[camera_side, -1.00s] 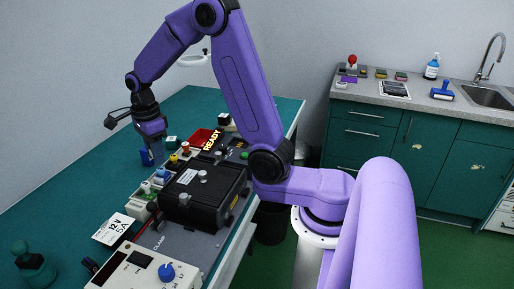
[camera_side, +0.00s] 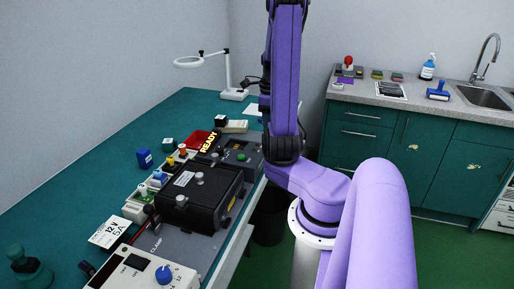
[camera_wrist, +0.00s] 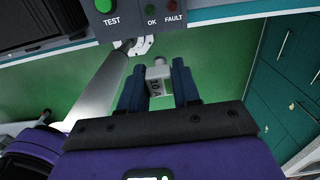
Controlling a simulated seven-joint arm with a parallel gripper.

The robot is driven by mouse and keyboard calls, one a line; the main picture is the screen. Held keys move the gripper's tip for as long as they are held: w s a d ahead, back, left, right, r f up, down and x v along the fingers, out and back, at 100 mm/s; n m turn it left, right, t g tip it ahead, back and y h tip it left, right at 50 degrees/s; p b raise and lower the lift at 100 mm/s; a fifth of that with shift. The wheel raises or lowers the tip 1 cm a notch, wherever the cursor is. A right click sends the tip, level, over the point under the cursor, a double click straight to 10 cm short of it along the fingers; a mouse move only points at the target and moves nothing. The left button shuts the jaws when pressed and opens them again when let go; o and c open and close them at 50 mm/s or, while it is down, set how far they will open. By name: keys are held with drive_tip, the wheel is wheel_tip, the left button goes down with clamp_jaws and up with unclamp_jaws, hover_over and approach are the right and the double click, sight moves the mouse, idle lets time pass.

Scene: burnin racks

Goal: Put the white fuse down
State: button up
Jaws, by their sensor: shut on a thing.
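The fuse sits between the two dark blue fingertips, over the green floor just off the bench edge. The test panel (camera_wrist: 135,20) with TEST, OK and FAULT marks lies at the top of that view. In the side view my gripper and the fuse are hidden behind my arm.
A magnifier lamp (camera_side: 226,75) stands at the back. Bare green bench top lies at left.

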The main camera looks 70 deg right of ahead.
drive_tip(key=shift+d+f, duration=0.15)
drive_tip(key=shift+d, duration=0.15)
drive_tip(key=w+d+f, duration=0.2)
drive_tip(key=d+f, duration=0.1)
drive_tip(key=w+d+f, duration=0.5)
drive_tip(key=d+f, duration=0.1)
drive_tip(key=d, duration=0.1)
drive_tip(key=shift+w+d, duration=0.1)
drive_tip(key=shift+w, duration=0.25)
drive_tip(key=shift+w+d+f, duration=0.1)
drive_tip(key=shift+f, duration=0.85)
drive_tip(key=shift+w+d+f, duration=0.1)
drive_tip(key=shift+f, duration=0.8)
drive_tip(key=shift+f, duration=0.1)
drive_tip(key=o, duration=1)
drive_tip(key=shift+o, duration=0.2)
